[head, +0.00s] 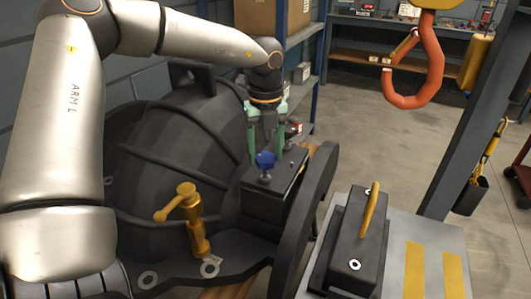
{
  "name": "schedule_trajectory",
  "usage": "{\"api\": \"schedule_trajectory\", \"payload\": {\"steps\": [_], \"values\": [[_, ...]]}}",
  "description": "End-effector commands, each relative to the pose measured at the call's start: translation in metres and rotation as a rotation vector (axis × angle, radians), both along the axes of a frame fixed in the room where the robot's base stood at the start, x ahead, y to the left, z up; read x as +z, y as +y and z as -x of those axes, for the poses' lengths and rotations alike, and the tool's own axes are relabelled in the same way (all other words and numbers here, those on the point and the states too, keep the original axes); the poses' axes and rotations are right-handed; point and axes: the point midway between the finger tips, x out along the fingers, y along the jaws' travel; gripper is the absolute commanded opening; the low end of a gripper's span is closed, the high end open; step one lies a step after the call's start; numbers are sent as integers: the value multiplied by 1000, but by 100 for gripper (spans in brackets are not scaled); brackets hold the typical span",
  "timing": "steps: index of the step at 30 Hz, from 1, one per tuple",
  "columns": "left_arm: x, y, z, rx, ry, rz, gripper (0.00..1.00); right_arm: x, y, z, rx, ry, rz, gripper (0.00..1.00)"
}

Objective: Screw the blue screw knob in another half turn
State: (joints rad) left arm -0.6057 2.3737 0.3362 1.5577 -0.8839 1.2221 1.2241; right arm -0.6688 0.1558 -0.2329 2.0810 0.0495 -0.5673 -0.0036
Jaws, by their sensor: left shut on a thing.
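The blue screw knob (265,159) stands on a short stem on top of a dark block at the right side of the large dark casing (175,130). My left gripper (266,150) reaches in from above, its green fingers pointing down on either side of the knob. It is shut on the knob; the exact finger contact is partly hidden. My right gripper is not in view.
A brass lever fitting (187,215) stands on the casing flange in front. A dark block with a yellow handle (369,213) sits on a grey surface at right. An orange hook (414,70) hangs at upper right. Open floor lies behind.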

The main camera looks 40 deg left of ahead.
Motion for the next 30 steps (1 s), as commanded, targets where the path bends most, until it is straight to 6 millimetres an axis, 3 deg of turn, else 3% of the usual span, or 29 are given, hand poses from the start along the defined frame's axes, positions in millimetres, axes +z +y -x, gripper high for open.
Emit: {"api": "schedule_trajectory", "payload": {"steps": [12, 30], "values": [[1, 0, -1, -395, -2, -3, 6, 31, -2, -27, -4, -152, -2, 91], [1, 0, -1, -966, -2, -3, 6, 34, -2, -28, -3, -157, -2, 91]]}}
